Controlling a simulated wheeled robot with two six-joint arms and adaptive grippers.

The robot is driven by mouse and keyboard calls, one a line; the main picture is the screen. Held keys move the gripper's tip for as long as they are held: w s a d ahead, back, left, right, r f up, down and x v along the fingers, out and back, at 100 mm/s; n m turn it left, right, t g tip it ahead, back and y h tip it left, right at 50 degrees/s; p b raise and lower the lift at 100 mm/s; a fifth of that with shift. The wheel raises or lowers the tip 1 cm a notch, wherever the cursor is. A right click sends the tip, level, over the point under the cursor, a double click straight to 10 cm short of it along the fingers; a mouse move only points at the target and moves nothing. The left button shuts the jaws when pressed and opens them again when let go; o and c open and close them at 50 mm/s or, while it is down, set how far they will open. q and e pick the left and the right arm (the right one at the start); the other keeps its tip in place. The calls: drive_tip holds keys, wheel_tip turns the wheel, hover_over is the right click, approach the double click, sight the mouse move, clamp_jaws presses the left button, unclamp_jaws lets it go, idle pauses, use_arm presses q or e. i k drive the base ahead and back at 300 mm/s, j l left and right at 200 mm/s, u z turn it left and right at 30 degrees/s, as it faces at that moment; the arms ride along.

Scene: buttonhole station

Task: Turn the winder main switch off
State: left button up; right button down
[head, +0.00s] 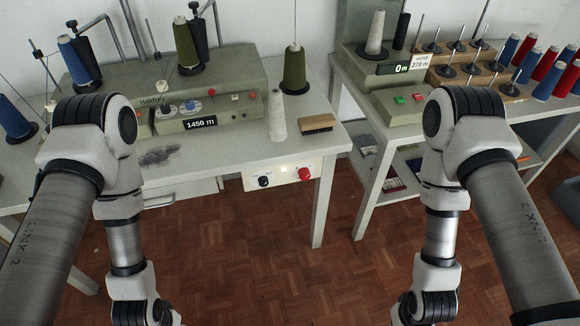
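A pale panel (284,177) on the front edge of the left table carries a black knob (264,181), a red knob (305,174) and a small light-coloured element between them. Its lettering is too small to read. I cannot tell which control is the winder main switch. Both my arms hang down at either side; their grippers are below the frame.
The left table bears a larger machine (225,82) with a 1450 m display, thread cones, a pale cone (277,115) and a brush (318,124). A spool rack (465,65) stands at right. Parquet floor (270,250) shows free between my arms; a narrow gap separates the tables.

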sight(303, 173)
drive_tip(key=k+l, duration=0.1)
drive_tip(key=l, duration=0.35)
drive_tip(key=k+l+z, duration=0.1)
drive_tip(key=l, duration=0.3)
drive_tip(key=k+l, duration=0.15)
drive_tip(key=l, duration=0.3)
